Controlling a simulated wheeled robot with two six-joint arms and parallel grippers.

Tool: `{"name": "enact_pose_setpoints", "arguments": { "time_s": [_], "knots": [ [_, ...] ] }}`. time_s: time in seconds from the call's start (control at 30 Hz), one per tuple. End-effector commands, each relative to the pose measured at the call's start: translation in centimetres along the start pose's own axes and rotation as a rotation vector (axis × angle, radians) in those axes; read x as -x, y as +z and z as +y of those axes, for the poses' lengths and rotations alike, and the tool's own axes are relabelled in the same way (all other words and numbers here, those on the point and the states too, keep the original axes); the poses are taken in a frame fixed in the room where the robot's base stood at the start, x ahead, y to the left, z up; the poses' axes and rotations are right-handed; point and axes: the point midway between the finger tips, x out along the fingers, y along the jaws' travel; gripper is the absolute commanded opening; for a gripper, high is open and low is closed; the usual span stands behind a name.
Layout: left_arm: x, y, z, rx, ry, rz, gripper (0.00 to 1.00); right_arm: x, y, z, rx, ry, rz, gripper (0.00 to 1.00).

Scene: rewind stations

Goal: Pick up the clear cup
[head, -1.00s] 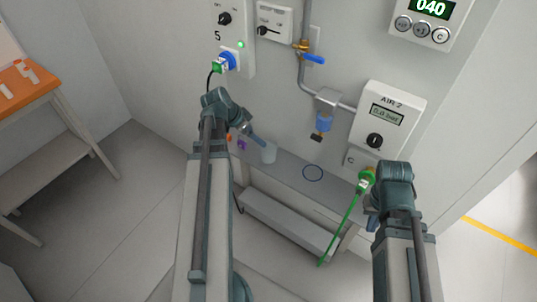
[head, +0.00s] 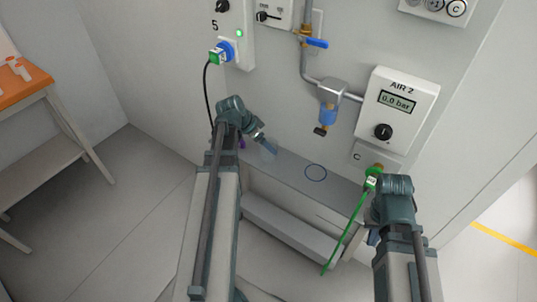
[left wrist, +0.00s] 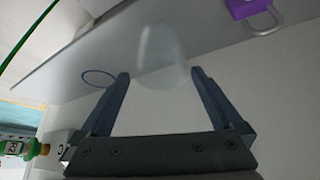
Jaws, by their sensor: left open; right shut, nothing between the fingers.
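The clear cup (head: 268,153) stands on the grey ledge (head: 290,172) below the wall panels, partly covered by my left gripper (head: 269,147). In the left wrist view the cup (left wrist: 163,50) shows just beyond and between the tips of the open left fingers (left wrist: 160,74). The fingers do not visibly grip it. My right gripper (head: 372,236) is shut and empty, low beside the green cable at the right end of the ledge, mostly hidden by its own wrist.
A blue ring (head: 316,172) marks the ledge right of the cup. A purple padlock (left wrist: 250,8) lies near the cup. A green plug (head: 372,180) with a hanging green cable is at the right. The AIR 2 box (head: 398,105) and a blue-bodied fitting (head: 328,115) are on the wall above.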

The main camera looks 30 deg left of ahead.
Motion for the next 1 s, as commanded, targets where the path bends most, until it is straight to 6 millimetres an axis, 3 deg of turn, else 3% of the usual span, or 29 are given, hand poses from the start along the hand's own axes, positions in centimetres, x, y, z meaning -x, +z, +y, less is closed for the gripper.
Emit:
{"name": "enact_pose_setpoints", "arguments": {
  "time_s": [0.03,0.3,0.57,1.0],
  "knots": [
    [-1.1,0.3,-0.1,-0.001,0.0,0.0,1.0,-1.1,-0.1,-0.1,0.0,0.0,0.0,0.0],
    [-4.3,0.6,-0.3,-0.002,0.0,0.0,1.0,-4.0,-0.2,-0.4,0.0,0.0,0.0,0.0],
    [-4.3,0.4,-0.3,0.0,0.0,0.0,1.0,-3.9,-0.2,-0.4,0.0,0.0,0.0,0.0],
    [-4.3,0.4,-0.3,0.0,0.0,0.0,0.29,-3.9,-0.2,-0.4,0.0,0.0,0.0,0.0]
  ]
}}
